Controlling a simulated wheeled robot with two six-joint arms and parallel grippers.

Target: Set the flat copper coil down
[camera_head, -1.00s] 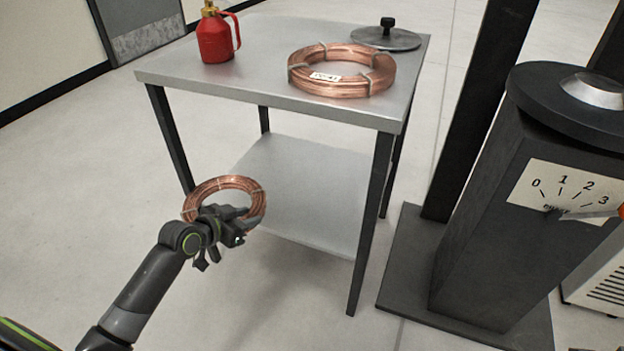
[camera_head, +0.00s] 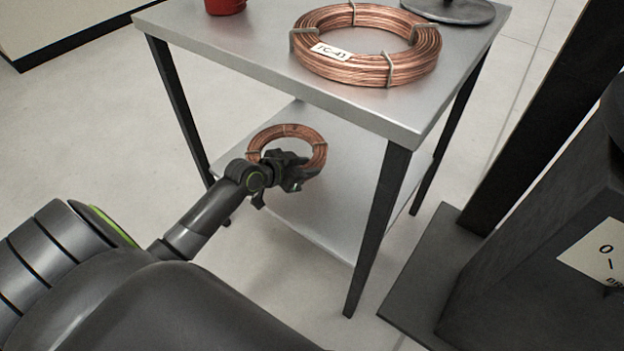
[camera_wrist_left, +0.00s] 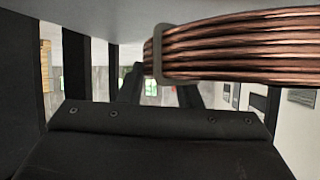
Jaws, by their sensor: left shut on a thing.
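The small flat copper coil (camera_head: 290,132) is in the grip of my left gripper (camera_head: 296,172), which is shut on its near side. In the head view the coil overlaps the lower shelf (camera_head: 310,215) of the metal table; I cannot tell whether it touches the shelf. In the left wrist view the coil (camera_wrist_left: 240,48) fills the upper right, with a grey tie around its strands. A tabletop underside (camera_wrist_left: 100,15) shows above it. The gripper hides part of the coil's near side. My right gripper is not in view.
A larger copper coil (camera_head: 365,72) with a paper label lies on the tabletop (camera_head: 255,62). A red can (camera_head: 225,5) and a grey disc (camera_head: 448,10) stand near it. A dark table leg (camera_head: 378,230) is right of the gripper. A dark machine (camera_head: 545,260) stands at the right.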

